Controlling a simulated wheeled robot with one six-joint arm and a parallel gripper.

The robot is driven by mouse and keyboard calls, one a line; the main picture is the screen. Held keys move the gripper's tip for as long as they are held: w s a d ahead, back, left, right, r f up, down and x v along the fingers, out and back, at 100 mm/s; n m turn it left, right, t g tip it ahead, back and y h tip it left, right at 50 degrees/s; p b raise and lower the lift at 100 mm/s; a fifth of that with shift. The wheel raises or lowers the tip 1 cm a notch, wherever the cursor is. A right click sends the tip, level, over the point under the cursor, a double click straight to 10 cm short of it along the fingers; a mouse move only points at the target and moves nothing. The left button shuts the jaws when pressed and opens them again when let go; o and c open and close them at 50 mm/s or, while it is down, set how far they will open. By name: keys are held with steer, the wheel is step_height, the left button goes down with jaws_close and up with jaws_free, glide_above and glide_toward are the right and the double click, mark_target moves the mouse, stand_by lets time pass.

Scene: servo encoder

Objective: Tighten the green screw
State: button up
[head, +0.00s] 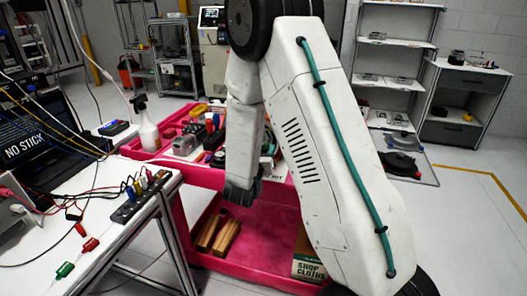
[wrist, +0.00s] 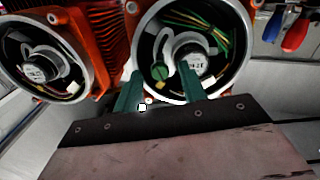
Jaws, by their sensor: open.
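In the wrist view, the green screw (wrist: 160,73) is a small slotted green head low inside the round opening of an orange servo housing (wrist: 250,75). It sits left of a white-labelled encoder hub (wrist: 190,62). My gripper (wrist: 159,75) is open, its two green fingers spread below and to either side of the screw as seen from the wrist. I cannot tell the depth gap between fingertips and screw. In the head view my gripper (head: 243,192) hangs at the pink cart; the servo and screw cannot be made out there.
A second orange servo housing (wrist: 100,30) stands to the left. Red and blue tool handles (wrist: 295,32) show at upper right. In the head view, the pink cart (head: 245,262) carries tools and a spray bottle (head: 146,125); a white bench (head: 110,215) with cables stands left.

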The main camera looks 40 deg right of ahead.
jaws_close()
steer(key=shift+m, duration=0.4)
steer(key=m, duration=0.3)
steer(key=shift+m, duration=0.3)
steer(key=m, duration=0.4)
steer(key=shift+m, duration=0.3)
steer(key=m, duration=1.2)
steer(key=shift+m, duration=0.4)
